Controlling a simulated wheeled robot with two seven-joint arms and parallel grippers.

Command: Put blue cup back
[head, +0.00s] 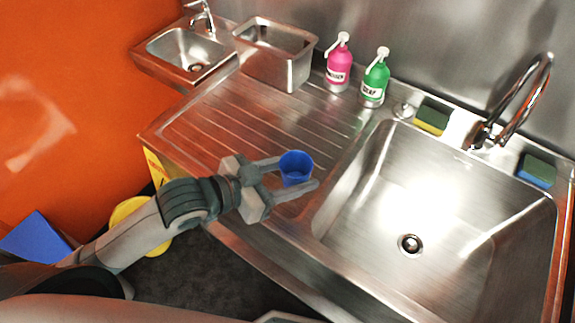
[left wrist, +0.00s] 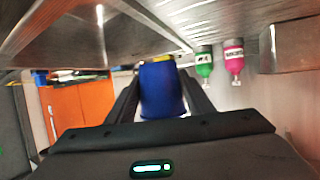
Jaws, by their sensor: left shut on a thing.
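In the left wrist view the blue cup (left wrist: 161,90) fills the space between the two dark fingers. I cannot tell whether the cup's base touches the counter. My right gripper is not in view.
A ribbed steel drainboard (head: 235,118) is largely clear. A steel container (head: 274,52), a pink bottle (head: 339,64) and a green bottle (head: 375,80) stand behind it. The large sink (head: 345,215) is empty, with a tall faucet (head: 519,98) and sponges (head: 432,116) at its back.

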